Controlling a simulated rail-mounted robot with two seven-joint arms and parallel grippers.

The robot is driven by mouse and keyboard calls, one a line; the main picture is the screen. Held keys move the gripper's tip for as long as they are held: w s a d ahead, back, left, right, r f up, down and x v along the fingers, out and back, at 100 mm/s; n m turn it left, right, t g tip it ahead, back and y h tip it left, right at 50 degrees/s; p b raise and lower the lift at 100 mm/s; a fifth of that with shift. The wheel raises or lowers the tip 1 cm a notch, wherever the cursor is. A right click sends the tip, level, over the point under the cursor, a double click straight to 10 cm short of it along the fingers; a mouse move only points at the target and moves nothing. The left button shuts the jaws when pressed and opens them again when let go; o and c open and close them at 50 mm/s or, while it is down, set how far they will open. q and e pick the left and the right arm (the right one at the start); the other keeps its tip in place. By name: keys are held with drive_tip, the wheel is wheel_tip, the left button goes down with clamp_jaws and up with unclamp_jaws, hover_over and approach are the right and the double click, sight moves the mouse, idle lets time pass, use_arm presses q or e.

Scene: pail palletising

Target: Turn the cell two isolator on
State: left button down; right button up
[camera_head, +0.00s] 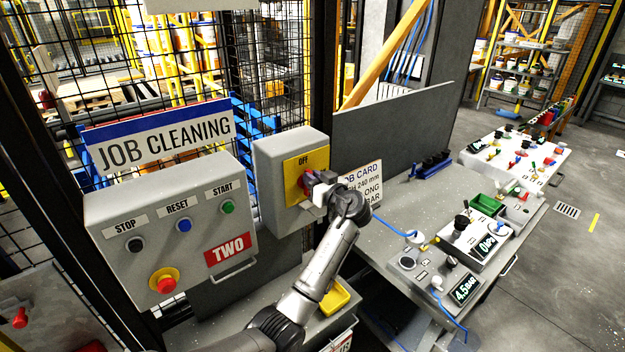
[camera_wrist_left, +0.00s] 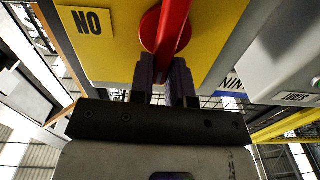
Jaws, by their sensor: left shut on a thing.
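The cell two isolator is a grey box (camera_head: 265,160) with a yellow plate (camera_head: 296,163) and a red rotary handle (camera_head: 306,180), right of the panel marked TWO (camera_head: 228,250). An OFF label (camera_head: 303,161) shows at the top of the plate. My left gripper (camera_head: 318,188) is at the handle and hides much of it. In the left wrist view, the two dark fingers (camera_wrist_left: 163,72) are shut on the red handle (camera_wrist_left: 170,25). An ON label (camera_wrist_left: 92,22) appears upside down on the yellow plate there. The handle's exact setting is hard to tell. My right gripper is not in view.
The TWO panel carries stop (camera_head: 135,244), reset (camera_head: 183,225) and start (camera_head: 228,206) buttons and a red emergency stop (camera_head: 165,282). A job card (camera_head: 362,182) stands right of the isolator. A grey bench with gauges (camera_head: 465,288) lies to the right. Mesh fencing stands behind.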

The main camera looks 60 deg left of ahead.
use_arm(q)
drive_tip(key=shift+w+a+f+m+p, duration=0.1)
drive_tip(key=shift+w+f+m+p, duration=0.65)
drive_tip(key=shift+m, duration=2.1)
drive_tip(key=shift+w+d+m+p, duration=0.1)
drive_tip(key=shift+m+p, duration=1.2)
drive_tip(key=shift+m, duration=1.6)
drive_tip(key=shift+w+a+f+m+p, duration=0.1)
drive_tip(key=shift+w+f+m+p, duration=0.65)
drive_tip(key=shift+m, duration=2.1)
drive_tip(key=shift+s+r+p, duration=0.25)
drive_tip(key=shift+s+p, duration=0.1)
drive_tip(key=shift+s, duration=0.05)
drive_tip(key=c, duration=1.1)
unclamp_jaws()
